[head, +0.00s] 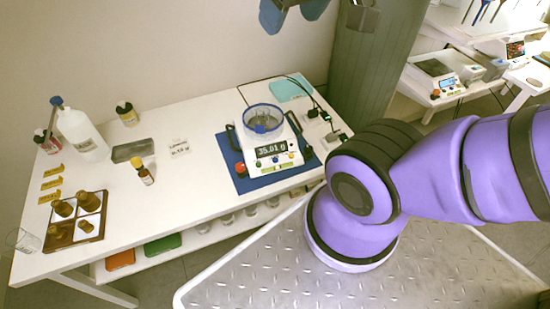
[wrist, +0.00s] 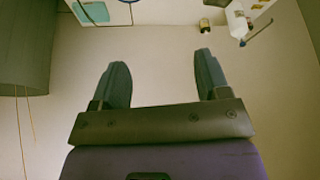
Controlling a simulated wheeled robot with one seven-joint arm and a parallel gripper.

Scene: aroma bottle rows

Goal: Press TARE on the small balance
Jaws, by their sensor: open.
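A white balance (head: 270,165) stands on a blue mat (head: 245,183) on the white table. Its display (head: 271,149) reads about 35.01 g, and small coloured buttons sit on its front; their labels are too small to read. A clear dish (head: 263,121) with a blue rim rests on its pan. A second balance (head: 440,82) stands on the far right table. My gripper (head: 292,12) is at the top of the head view, above and apart from the first balance. In the wrist view my gripper (wrist: 162,66) has its two fingers wide apart with nothing between them.
A white bottle (head: 83,137), dark bottles and a small amber bottle (head: 146,176) stand on the left. A divided tray (head: 78,222) holds brown bottles beside a glass beaker (head: 25,241). A teal cloth (head: 291,88) lies behind the balance. The table between the amber bottle and mat is clear.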

